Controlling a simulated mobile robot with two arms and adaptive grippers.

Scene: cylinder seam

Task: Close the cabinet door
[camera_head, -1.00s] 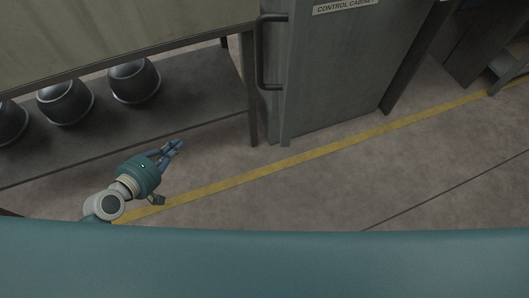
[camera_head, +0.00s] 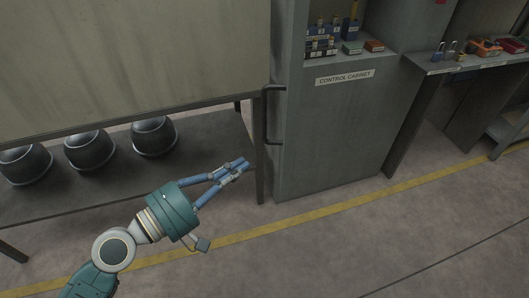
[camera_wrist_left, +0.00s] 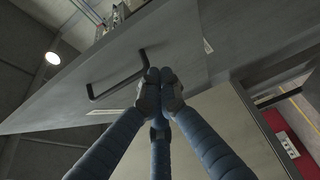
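The grey control cabinet (camera_head: 335,130) stands right of centre in the head view, with a label on its front. A narrow grey panel (camera_head: 287,150), seemingly the door seen nearly edge-on and standing open, runs along its left side. A dark bar handle (camera_head: 271,116) sticks out from it. In the left wrist view a grey panel (camera_wrist_left: 75,90) with the black handle (camera_wrist_left: 118,78) fills the upper left. My left gripper (camera_head: 236,168) has its blue fingers together, with nothing seen between them. It is below and left of the handle. It also shows in the wrist view (camera_wrist_left: 160,78), apparently apart from the handle.
A bench (camera_head: 130,127) with dark round pots (camera_head: 154,136) on its lower shelf stands left; its leg (camera_head: 259,150) is close to my left gripper. Small boxes (camera_head: 352,47) sit on a cabinet ledge. A side table (camera_head: 470,62) holds padlocks. Floor in front is clear.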

